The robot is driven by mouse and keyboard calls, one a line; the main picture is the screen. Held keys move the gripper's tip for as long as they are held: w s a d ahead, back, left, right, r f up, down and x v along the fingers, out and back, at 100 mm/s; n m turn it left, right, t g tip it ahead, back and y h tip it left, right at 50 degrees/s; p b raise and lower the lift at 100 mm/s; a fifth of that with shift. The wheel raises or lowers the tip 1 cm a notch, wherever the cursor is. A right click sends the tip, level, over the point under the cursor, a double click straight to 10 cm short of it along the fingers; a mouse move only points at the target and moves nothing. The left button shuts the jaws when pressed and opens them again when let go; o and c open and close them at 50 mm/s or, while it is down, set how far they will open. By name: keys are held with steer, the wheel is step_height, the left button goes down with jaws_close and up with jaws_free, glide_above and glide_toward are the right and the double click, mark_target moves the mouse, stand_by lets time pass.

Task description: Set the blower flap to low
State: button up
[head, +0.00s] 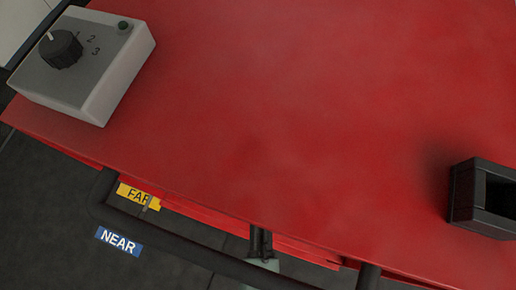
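No blower and nothing that I can tell to be its flap shows in the head view. A grey control box (88,68) sits at the upper left of a red top. It has a black rotary knob (61,49) with a white pointer mark at its upper left. No marking for low is visible. My gripper is not in view.
The red top (290,110) is mostly bare. A black open-topped holder (468,195) stands at its right edge. Below the front edge are a black rail (185,239), a yellow FAR label (133,194) and a blue NEAR label (118,242) on the dark floor.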

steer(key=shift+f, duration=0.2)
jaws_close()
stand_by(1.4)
